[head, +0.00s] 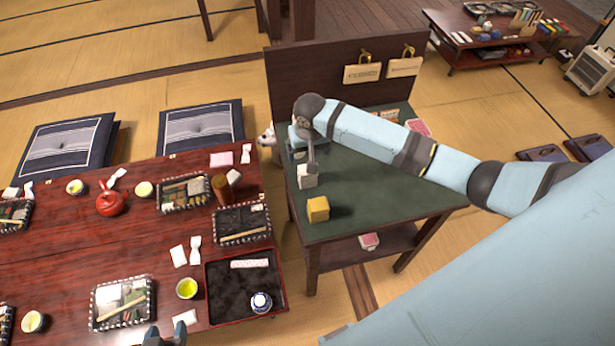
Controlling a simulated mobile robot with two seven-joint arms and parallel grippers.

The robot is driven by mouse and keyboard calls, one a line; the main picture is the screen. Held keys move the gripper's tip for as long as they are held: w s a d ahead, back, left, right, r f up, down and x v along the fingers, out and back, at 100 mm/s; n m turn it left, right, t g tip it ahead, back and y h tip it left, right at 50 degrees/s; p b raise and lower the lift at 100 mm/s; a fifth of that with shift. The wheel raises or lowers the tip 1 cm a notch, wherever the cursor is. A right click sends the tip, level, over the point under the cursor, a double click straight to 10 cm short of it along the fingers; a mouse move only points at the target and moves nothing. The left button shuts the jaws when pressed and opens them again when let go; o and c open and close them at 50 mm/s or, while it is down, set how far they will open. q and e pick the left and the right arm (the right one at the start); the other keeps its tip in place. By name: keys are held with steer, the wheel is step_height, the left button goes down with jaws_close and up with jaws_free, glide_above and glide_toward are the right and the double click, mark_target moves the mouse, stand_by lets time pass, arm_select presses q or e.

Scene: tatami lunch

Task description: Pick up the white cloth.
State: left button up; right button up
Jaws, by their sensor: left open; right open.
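A small white block-like thing, which looks like the folded white cloth (307,181), sits on the green-topped side table (370,200) near its left edge. My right gripper (311,168) reaches in from the right and points down at the white cloth, right over or beside its top. It is open; its fingers are small in view, and I cannot tell whether they touch the cloth. My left gripper (166,336) is open at the bottom edge, by the front of the red lunch table (60,250), partly cut off by the frame.
A black tray (245,285) with a lidded cup (261,302) lies near my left gripper. Bento boxes, green tea cups and a red teapot (110,203) crowd the lunch table. The side table's right front is clear.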

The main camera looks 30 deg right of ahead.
steer(key=f, duration=0.8)
steer(key=w+f, duration=0.1)
steer(key=f, duration=0.3)
steer(key=shift+w+d+p, duration=0.1)
steer(key=shift+p, duration=0.25)
steer(key=c, duration=1)
steer(key=shift+r, duration=0.1)
step_height(320, 180, up, 20)
steer(key=shift+b, duration=0.35)
steer(key=shift+o, duration=0.4)
